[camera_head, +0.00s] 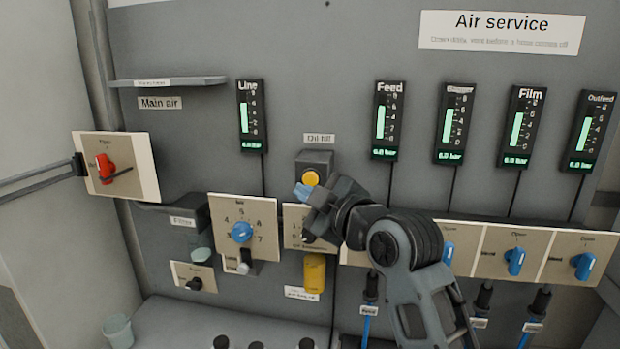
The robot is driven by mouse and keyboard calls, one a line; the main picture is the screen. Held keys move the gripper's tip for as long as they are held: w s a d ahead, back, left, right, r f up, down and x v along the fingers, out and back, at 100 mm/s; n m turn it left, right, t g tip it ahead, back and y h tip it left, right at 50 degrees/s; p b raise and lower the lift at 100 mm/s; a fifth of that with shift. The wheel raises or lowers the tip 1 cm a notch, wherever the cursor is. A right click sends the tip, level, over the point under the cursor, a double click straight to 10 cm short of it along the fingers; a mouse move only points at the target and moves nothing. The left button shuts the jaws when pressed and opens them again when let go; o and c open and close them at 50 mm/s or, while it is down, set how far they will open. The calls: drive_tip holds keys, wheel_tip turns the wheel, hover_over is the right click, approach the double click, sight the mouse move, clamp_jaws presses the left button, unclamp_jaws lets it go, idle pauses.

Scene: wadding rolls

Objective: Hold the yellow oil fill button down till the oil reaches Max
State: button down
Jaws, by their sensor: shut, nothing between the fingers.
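The yellow oil fill button (311,178) sits on a dark grey box (316,158) under a small label that reads Oil fill. My gripper (302,191) is shut and empty, with its blue fingertips just below and left of the button in the picture. I cannot tell whether the tips touch the button or whether it is pressed. A yellow bowl (314,272), perhaps the oil bowl, hangs below a beige plate (293,222) that my gripper partly covers. No Max mark or oil level can be read at this size.
A blue regulator knob (241,232) is left of my gripper. A red main air handle (105,168) is farther left. Several lit gauges (387,120) line the panel above, and blue valve handles (515,261) are at right. A grey shelf (168,81) juts out at upper left.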

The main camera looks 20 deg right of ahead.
drive_tip(key=shift+s+a, duration=0.6)
drive_tip(key=shift+s, duration=0.2)
drive_tip(key=s+f+m+g+h, duration=0.15)
drive_tip(key=s+f+m, duration=0.55)
drive_tip(key=s+f, duration=1.35)
drive_tip(key=s+r+m+h, duration=0.1)
drive_tip(key=s+r+m, duration=0.2)
drive_tip(key=s, duration=2.4)
drive_tip(key=shift+d+m+g, duration=0.25)
drive_tip(key=shift+m+g, duration=0.1)
drive_tip(key=shift+m, duration=0.55)
